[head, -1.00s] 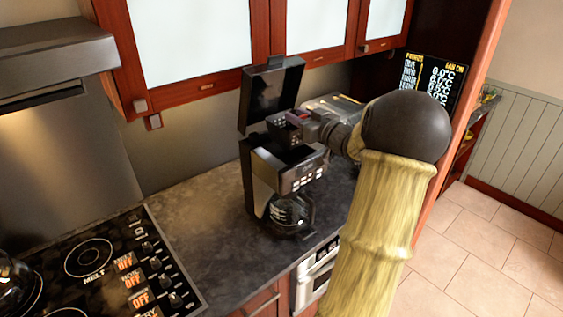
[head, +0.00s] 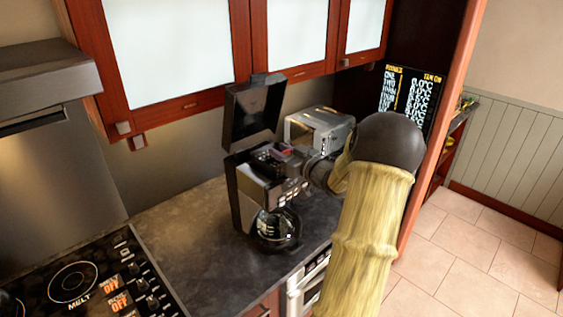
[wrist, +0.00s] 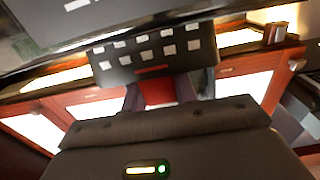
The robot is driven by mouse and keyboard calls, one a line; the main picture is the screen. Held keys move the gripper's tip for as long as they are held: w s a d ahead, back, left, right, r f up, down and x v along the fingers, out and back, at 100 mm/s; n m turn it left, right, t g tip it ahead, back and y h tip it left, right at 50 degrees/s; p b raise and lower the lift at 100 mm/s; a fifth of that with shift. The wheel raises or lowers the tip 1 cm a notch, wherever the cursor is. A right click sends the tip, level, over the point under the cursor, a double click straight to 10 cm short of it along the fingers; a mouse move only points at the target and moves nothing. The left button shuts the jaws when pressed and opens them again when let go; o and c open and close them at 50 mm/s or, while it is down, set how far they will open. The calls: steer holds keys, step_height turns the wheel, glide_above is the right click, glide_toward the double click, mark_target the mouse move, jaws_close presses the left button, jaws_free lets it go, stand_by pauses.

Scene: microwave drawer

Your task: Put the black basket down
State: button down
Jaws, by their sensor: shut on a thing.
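The coffee maker (head: 243,205) stands on the dark counter with its black lid (head: 254,104) raised and a glass carafe (head: 277,229) in its lower front. My gripper (head: 284,154) is at the open top of the coffee maker, just in front of the lid. It is shut on the small black basket (head: 263,158), which is dark and largely hidden by the gripper and machine. I cannot tell whether the basket touches the machine. In the wrist view, the gripper (wrist: 160,92) is close to a black panel (wrist: 155,55) with pale buttons; a red patch shows between its fingers.
A silver appliance (head: 320,130) stands behind my gripper. A cooktop (head: 85,280) is at left, and the counter (head: 185,235) between it and the coffee maker is clear. Red-framed cabinets (head: 175,50) hang above. A black menu board (head: 407,92) stands at right.

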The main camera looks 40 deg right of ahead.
steer(key=shift+f+p, duration=0.55)
steer(key=shift+f, duration=1.3)
steer(key=c, duration=1.1)
jaws_free()
steer(key=shift+f, duration=0.1)
